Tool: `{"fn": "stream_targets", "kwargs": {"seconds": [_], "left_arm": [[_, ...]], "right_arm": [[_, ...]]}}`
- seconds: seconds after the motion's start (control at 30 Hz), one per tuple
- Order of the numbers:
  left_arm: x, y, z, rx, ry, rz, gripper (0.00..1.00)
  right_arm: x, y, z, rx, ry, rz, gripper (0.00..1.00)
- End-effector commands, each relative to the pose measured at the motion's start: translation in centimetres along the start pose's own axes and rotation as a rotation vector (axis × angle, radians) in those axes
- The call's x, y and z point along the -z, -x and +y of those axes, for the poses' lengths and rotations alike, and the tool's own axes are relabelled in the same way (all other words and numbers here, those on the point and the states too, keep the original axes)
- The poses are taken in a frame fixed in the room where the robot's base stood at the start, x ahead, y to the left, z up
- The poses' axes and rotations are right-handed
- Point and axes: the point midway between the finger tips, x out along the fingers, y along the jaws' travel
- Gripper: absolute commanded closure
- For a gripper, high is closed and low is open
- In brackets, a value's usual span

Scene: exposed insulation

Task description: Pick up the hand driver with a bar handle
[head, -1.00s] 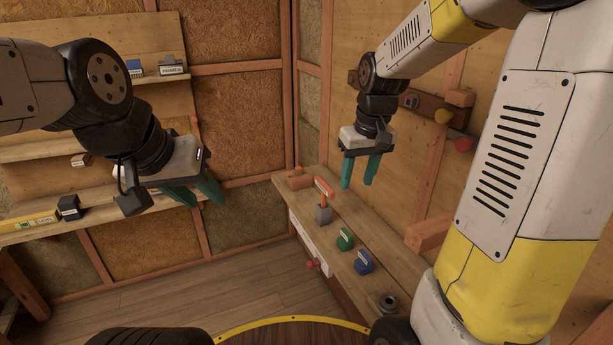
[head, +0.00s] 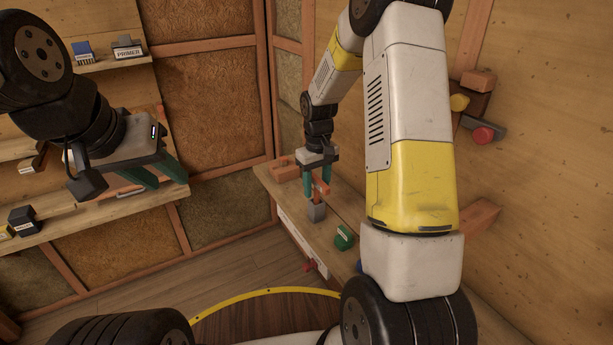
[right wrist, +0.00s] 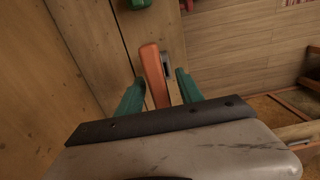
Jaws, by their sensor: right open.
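The hand driver has an orange bar handle (head: 321,188) and sits upright in or on a grey block (head: 316,211) on the wall bench. In the right wrist view the orange bar (right wrist: 154,73) lies between the teal fingers, with gaps on both sides. My right gripper (head: 319,184) is open around the handle, pointing down. The same right gripper (right wrist: 158,92) shows in the wrist view. The driver's lower part is hidden. My left gripper (head: 155,176) is open and empty, held in the air at the left, before the shelves.
The bench (head: 270,182) runs along the right wall. A green item (head: 343,238) stands nearer me on it, and a wooden block (head: 285,172) lies at its far end. A red knob (head: 310,266) sticks out from its front. Wall fittings (head: 470,110) project at right.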

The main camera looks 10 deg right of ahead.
Motion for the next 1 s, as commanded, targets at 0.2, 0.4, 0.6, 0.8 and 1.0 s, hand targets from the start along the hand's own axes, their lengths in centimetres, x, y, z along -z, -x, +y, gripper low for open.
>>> {"fn": "stream_targets", "kwargs": {"seconds": [0.2, 0.4, 0.6, 0.8, 1.0], "left_arm": [[0.0, 0.0, 0.0, 0.000, 0.000, 0.000, 0.64], [0.0, 0.0, 0.0, 0.000, 0.000, 0.000, 0.64], [0.0, 0.0, 0.0, 0.000, 0.000, 0.000, 0.64], [0.0, 0.0, 0.0, 0.000, 0.000, 0.000, 0.64], [0.0, 0.0, 0.0, 0.000, 0.000, 0.000, 0.64]], "right_arm": [[0.0, -2.1, 0.0, -0.001, -0.001, 0.000, 0.56], [0.0, -2.2, 0.0, -0.001, -0.001, 0.001, 0.56], [0.0, -2.1, 0.0, -0.001, -0.001, 0.001, 0.92], [0.0, -2.1, 0.0, -0.001, -0.001, 0.002, 1.00], [0.0, -2.0, 0.0, -0.001, -0.001, 0.002, 1.00]]}}
